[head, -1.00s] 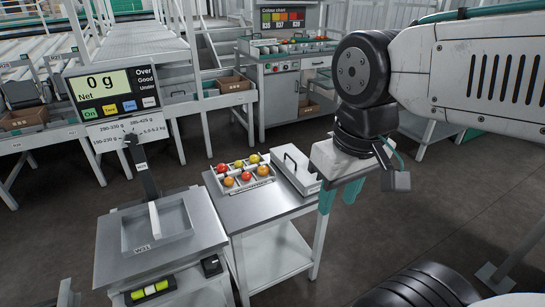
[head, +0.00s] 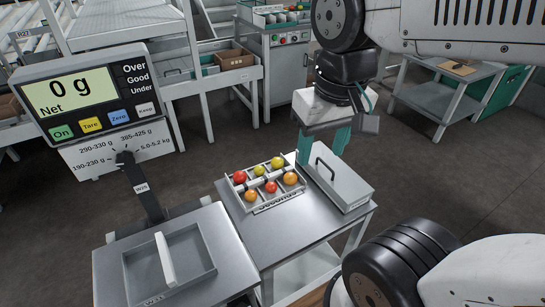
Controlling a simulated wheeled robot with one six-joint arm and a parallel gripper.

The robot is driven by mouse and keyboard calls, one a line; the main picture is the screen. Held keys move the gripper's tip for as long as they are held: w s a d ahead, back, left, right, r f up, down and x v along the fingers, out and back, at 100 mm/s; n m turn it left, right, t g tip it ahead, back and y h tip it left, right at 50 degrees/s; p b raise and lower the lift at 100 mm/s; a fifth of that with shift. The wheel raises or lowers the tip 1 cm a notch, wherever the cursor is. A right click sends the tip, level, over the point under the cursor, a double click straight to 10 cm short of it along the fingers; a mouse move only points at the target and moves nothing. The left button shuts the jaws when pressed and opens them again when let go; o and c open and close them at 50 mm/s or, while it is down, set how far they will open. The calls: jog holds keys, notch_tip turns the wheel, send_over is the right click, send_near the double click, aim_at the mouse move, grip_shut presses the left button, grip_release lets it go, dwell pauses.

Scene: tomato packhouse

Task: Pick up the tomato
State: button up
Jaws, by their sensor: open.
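Several tomatoes sit in a divided tray (head: 231,191) on a small metal table (head: 237,222), in red, yellow and orange. A red tomato (head: 240,176) is at the back left, a yellow one (head: 278,162) at the back right, and an orange one (head: 290,178) at the right. Which tomato is meant, I cannot tell. My gripper (head: 323,148) points down with teal fingers, open and empty. In the picture it is right of the tray, by the far end of a grey box with a handle (head: 345,185). The box hides part of the finger area.
Racks and a workbench (head: 289,75) stand behind. Open dark floor (head: 420,185) lies to the right.

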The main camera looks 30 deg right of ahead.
jog(key=w+d+f+m, duration=0.1)
jog(key=w+m, duration=0.3)
jog(key=w, duration=0.3)
jog(key=w+d+f+m, duration=0.2)
jog(key=w+m, duration=0.2)
jog(key=w, duration=0.4)
jog(key=m+g, duration=0.1)
jog(key=m, duration=1.5)
send_over(277, 158)
jog(key=f, duration=2.9)
jog(key=shift+s+a+f, duration=0.1)
jog(key=shift+a+f, duration=0.05)
jog(key=shift+a, duration=0.1)
jog(key=shift+d+f, duration=0.15)
jog(key=shift+f, duration=2.65)
jog(key=c, duration=0.4)
